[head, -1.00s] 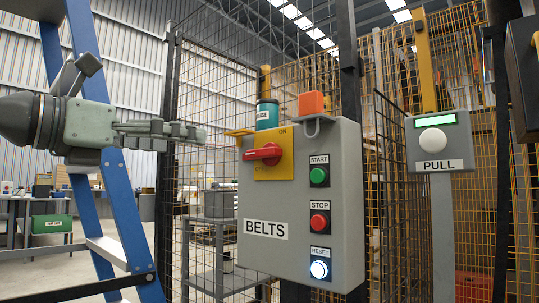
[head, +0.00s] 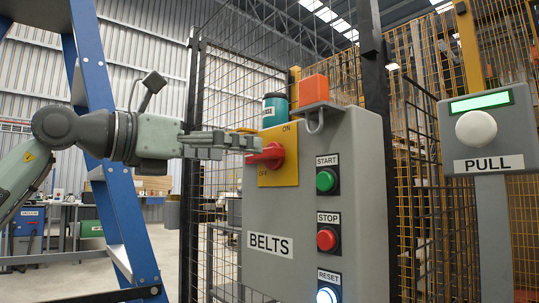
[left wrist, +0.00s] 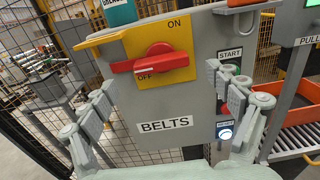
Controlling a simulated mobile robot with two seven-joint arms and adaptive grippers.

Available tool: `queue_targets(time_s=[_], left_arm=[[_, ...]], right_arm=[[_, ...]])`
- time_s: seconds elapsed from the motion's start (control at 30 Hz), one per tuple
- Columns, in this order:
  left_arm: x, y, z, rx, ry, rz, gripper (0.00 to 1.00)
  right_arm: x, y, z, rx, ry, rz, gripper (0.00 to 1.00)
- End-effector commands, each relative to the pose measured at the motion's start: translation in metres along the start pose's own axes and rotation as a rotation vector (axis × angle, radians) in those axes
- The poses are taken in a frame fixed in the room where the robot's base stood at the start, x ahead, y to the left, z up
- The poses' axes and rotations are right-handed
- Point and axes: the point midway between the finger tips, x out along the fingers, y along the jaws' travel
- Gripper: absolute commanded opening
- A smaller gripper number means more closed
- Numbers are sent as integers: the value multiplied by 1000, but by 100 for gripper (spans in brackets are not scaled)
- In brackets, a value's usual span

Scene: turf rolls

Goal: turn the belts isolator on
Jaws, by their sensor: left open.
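The belts isolator is a red rotary handle (head: 267,155) on a yellow plate (head: 278,172) on the front of a grey box (head: 313,229) labelled BELTS. In the left wrist view the handle (left wrist: 154,57) lies nearly level, with ON printed above right and OFF below left. My left gripper (head: 240,143) is open and empty, its fingertips close to the handle's left end in the head view. In the left wrist view its two fingers (left wrist: 163,88) spread on either side of the plate, below handle level. Contact cannot be told. My right gripper is not seen.
The box also carries a green START button (head: 326,181), a red STOP button (head: 327,239) and a lit RESET button (head: 327,296). A teal canister (head: 274,110) and an orange block (head: 314,89) sit on top. A PULL station (head: 487,130) stands right; a blue ladder (head: 104,130) stands left.

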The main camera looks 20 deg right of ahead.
Motion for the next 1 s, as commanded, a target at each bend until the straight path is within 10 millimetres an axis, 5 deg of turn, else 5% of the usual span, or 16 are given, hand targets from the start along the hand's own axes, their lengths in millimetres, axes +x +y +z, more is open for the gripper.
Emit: queue_targets(time_s=[0.4, 0.77, 1.0], left_arm=[[60, -2, 0, 0, 1, -4, 90], [66, -1, 0, 0, 1, -2, 90], [66, -1, 0, 0, 1, -2, 60]], right_arm=[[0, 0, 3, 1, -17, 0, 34], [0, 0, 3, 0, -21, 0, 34], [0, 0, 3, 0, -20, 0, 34]])
